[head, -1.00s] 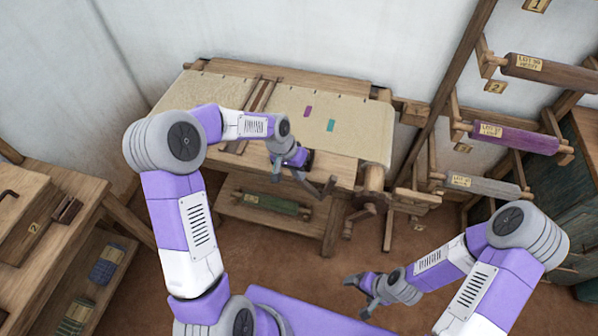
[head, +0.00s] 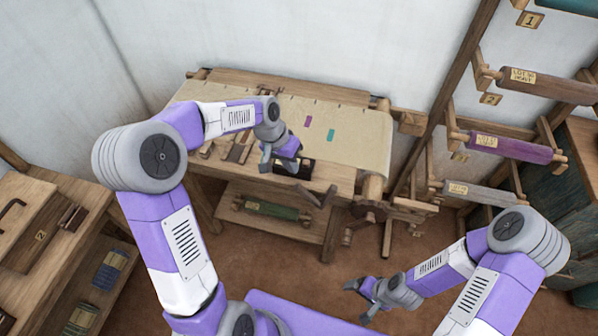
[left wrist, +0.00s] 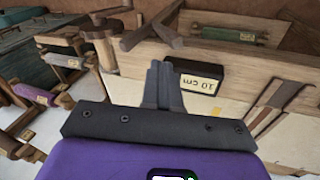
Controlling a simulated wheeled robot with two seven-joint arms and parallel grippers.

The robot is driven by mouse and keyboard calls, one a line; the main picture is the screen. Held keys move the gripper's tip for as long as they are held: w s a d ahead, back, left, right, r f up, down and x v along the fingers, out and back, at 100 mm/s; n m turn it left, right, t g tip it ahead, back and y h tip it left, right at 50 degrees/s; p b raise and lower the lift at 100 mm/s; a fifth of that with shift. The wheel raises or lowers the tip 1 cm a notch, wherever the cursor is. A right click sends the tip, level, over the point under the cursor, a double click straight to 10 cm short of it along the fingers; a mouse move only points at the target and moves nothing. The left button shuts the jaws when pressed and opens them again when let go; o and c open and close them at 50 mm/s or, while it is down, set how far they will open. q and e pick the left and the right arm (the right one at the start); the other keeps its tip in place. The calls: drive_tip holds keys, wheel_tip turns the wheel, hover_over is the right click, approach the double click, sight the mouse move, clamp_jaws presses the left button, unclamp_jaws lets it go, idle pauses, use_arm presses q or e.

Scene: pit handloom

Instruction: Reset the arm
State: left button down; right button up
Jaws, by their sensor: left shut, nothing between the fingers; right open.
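My left arm reaches in from the left in the head view. Its gripper (head: 268,163) is over the front of the loom (head: 345,150), near the front beam. In the left wrist view the fingers (left wrist: 161,85) are together with nothing between them. My right gripper (head: 357,300) is open and empty, low over the floor in front of the loom.
A rack with labelled rolls, among them a purple roll (head: 510,148), stands at the right. A wooden bench (head: 75,190) is at the left. A green roll (head: 272,210) lies on the loom's lower shelf. The brown floor (head: 300,265) between is clear.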

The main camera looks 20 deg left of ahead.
use_arm(q)
drive_tip(key=shift+s+a+r, duration=0.1)
drive_tip(key=shift+a+r, duration=0.25)
drive_tip(key=shift+r, duration=0.3)
drive_tip(key=shift+d+f, duration=0.1)
drive_tip(key=s+d+f+n+h, duration=0.1)
drive_tip(key=s+d+f, duration=0.25)
drive_tip(key=f, duration=0.55)
drive_tip(key=s+d+f+n, duration=0.1)
drive_tip(key=s+d+f, duration=0.25)
drive_tip(key=f, duration=0.55)
drive_tip(key=s+d+f+n, duration=0.1)
drive_tip(key=s+d+f, duration=0.2)
drive_tip(key=s+f, duration=0.6)
drive_tip(key=s, duration=0.4)
drive_tip(key=shift+s+f+n+g, duration=0.15)
drive_tip(key=shift+n+g, duration=0.15)
drive_tip(key=shift+n, duration=0.1)
